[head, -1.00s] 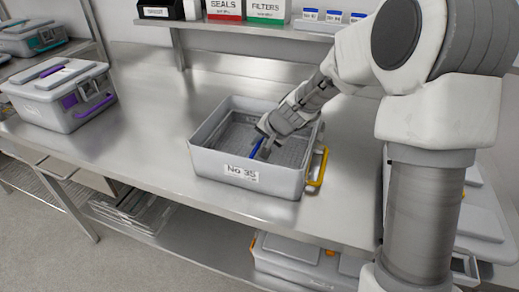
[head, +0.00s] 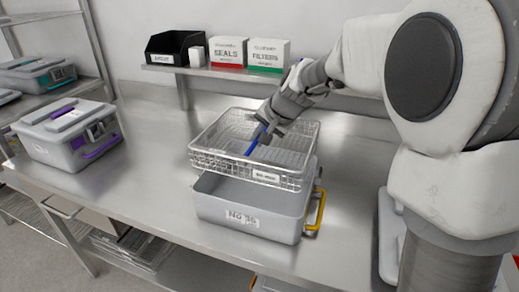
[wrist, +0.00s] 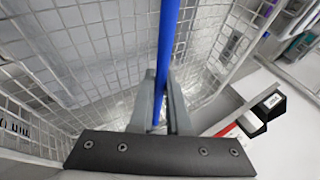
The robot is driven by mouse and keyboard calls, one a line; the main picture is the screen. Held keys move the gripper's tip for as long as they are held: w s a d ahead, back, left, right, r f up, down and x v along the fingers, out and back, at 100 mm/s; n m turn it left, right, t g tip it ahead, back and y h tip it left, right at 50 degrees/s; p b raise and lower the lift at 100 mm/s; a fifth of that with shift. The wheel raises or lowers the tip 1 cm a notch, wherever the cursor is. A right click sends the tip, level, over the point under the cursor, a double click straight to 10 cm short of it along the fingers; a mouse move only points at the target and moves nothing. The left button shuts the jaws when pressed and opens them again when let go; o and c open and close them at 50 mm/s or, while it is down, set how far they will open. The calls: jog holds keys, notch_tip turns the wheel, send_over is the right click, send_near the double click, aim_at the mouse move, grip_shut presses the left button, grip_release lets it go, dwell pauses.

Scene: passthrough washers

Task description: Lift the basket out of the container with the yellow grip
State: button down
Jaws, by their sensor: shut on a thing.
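The wire mesh basket (head: 212,160) has a small white label and a blue handle bar (head: 255,140) across it. It hangs above the grey container (head: 210,200), which has a yellow grip (head: 317,212) on its right side and a "No 35" label in front. The container's front wall shows below the basket; its inside is mostly hidden. My gripper (head: 266,133) is shut on the blue handle. In the wrist view, the fingers of my gripper (wrist: 160,105) pinch the blue handle (wrist: 168,50), with the basket mesh (wrist: 90,50) around and below.
The steel table (head: 150,175) is clear left of the container. A grey case with a purple grip (head: 68,140) stands at the left. A shelf behind holds a black bin (head: 172,47), a SEALS box (head: 229,52) and a FILTERS box (head: 269,54).

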jog(key=shift+r, duration=0.4)
notch_tip(320, 180, up, 13)
jog(key=p, duration=1)
dwell(0.9)
